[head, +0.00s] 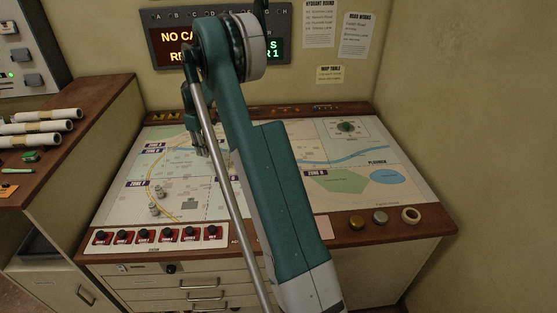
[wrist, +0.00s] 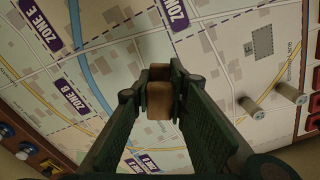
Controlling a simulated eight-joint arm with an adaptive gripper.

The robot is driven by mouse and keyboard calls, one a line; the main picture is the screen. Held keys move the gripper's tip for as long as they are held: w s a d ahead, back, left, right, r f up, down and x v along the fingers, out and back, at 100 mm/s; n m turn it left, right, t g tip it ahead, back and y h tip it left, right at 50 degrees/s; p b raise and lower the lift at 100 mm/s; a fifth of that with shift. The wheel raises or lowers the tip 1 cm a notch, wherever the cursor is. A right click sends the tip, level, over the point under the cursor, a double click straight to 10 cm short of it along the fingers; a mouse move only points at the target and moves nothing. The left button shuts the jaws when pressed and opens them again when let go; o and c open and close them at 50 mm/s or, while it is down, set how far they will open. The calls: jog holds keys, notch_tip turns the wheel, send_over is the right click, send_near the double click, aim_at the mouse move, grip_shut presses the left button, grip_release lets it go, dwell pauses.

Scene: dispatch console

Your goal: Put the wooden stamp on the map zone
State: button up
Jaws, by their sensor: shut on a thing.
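In the wrist view my gripper (wrist: 160,80) is shut on the wooden stamp (wrist: 159,102), a small brown block between the fingertips. The stamp is over the map, near the Zone B label (wrist: 76,97); I cannot tell whether it touches the surface. In the head view my gripper (head: 201,150) hangs over the left part of the map (head: 125,205), and the stamp cannot be made out there. The map shows purple zone labels, among them Zone D (head: 315,173) and, in the wrist view, Zone E (wrist: 45,30).
Several small cylinders (head: 155,210) stand on the map's left side. Red switches (head: 160,235) line the front left edge. Round knobs (head: 357,222) and a pale ring (head: 411,215) sit at the front right. My arm covers the middle of the map.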

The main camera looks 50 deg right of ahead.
jog(key=s+d+m, duration=0.2)
jog(key=s+d, duration=0.7)
jog(key=d, duration=0.6)
jog(key=s+d+m, duration=0.1)
jog(key=s+d, duration=0.8)
jog(key=d, duration=0.5)
jog(key=shift+d+m, duration=0.35)
jog(key=shift+m, duration=0.05)
jog(key=shift+s, duration=0.1)
jog(key=shift+f, duration=3.05)
jog(key=shift+f, duration=1.9)
jog(key=shift+f, duration=0.2)
